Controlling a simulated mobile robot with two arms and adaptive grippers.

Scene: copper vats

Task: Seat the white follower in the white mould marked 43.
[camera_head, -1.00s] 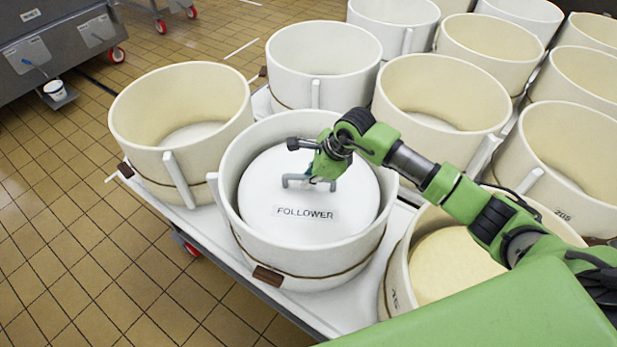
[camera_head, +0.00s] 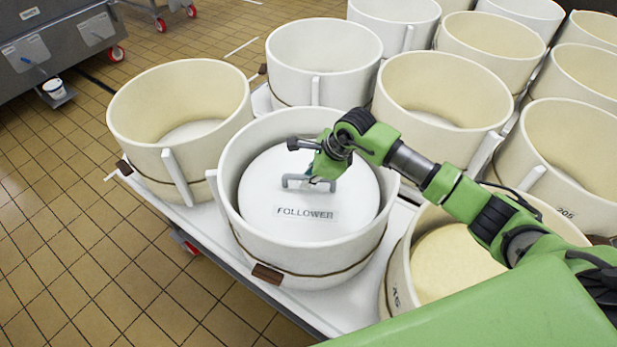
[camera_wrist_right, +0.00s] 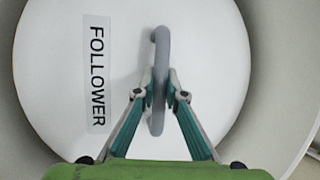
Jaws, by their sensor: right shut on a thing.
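The white follower (camera_head: 300,212) is a round disc with a "FOLLOWER" label and a grey bar handle. It lies inside a white mould (camera_head: 310,258) at the front of the table, below the rim; whether it sits flat on what is under it, I cannot tell. No number 43 is readable on this mould. My right gripper (camera_head: 318,183) is over the disc, and in the right wrist view the gripper (camera_wrist_right: 160,95) has its fingers shut on either side of the grey handle (camera_wrist_right: 160,60). The follower (camera_wrist_right: 60,110) fills most of that view. My left gripper is not in view.
Cream moulds stand close around: one to the left (camera_head: 160,165), one behind right (camera_head: 440,140), and one at front right (camera_head: 400,275) holding a yellowish disc. More moulds stand behind. The white table edge (camera_head: 310,308) runs along the front; tiled floor lies left.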

